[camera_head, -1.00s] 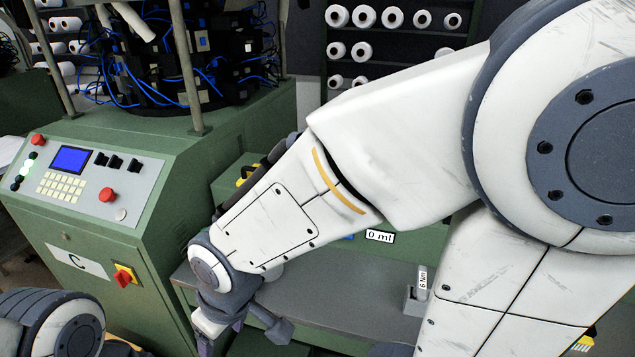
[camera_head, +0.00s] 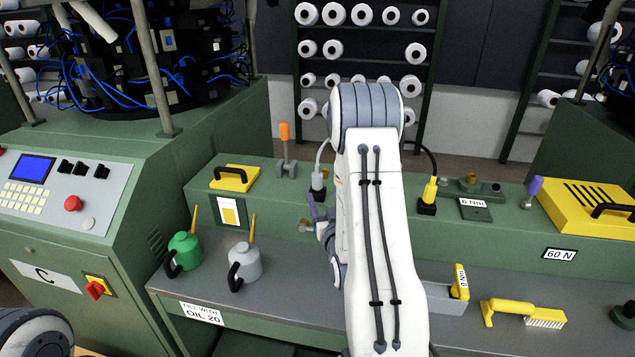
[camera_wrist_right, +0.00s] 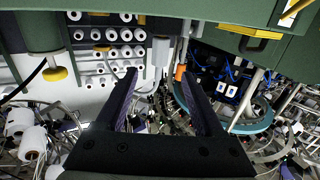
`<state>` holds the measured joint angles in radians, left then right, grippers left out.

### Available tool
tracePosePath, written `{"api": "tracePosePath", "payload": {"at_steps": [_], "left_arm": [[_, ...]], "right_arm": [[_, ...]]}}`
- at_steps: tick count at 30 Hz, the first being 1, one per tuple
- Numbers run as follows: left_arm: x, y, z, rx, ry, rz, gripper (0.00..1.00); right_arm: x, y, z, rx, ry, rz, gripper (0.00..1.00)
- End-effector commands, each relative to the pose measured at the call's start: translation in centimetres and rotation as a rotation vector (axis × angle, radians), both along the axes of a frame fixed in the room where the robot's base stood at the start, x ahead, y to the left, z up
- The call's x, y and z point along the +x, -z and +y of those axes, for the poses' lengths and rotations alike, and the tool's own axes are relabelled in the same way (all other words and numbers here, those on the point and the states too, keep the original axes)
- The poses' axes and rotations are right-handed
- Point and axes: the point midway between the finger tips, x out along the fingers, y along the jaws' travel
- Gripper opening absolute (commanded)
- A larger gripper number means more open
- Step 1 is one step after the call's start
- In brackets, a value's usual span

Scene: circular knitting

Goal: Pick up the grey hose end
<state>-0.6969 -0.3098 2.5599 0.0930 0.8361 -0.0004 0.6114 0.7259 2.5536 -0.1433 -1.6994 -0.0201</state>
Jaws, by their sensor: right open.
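The grey hose end (camera_head: 318,181) stands upright in a black base on the green ledge at the back of the bench, with a pale hose curving up from it. My right gripper (camera_head: 316,212) is just in front of and below it in the head view, partly hidden by my own forearm. In the right wrist view, which looks upside down, the open right gripper (camera_wrist_right: 159,76) has its dark fingers spread. The grey hose end (camera_wrist_right: 161,50) shows between and beyond the tips, with nothing held. My left gripper is out of view; only part of my left arm shows.
A yellow hose end (camera_head: 430,190) on a black hose stands right of my arm. Green (camera_head: 184,250) and grey (camera_head: 245,262) oil cans stand on the bench.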

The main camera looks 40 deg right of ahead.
Motion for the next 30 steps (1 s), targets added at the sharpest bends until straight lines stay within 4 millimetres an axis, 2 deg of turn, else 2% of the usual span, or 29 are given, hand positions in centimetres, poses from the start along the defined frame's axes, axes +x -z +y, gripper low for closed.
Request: {"api": "tracePosePath", "payload": {"at_steps": [8,9,10,17,25,30], "left_arm": [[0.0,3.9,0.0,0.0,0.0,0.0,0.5],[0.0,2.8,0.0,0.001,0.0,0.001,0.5],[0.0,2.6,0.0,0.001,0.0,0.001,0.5],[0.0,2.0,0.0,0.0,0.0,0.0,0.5],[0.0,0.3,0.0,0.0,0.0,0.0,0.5],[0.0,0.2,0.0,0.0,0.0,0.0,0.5]], "right_arm": [[2.2,0.3,-1.3,-0.008,0.002,-0.015,0.7],[2.9,-0.3,-1.6,-0.005,0.002,-0.011,0.7],[3.3,-0.4,-1.8,-0.004,0.002,-0.009,0.7],[4.9,-0.3,-2.6,-0.003,0.002,-0.008,0.7],[8.4,-0.3,-4.2,-0.004,0.002,-0.008,0.7],[9.2,-0.2,-4.7,-0.004,0.002,-0.007,0.7]]}}
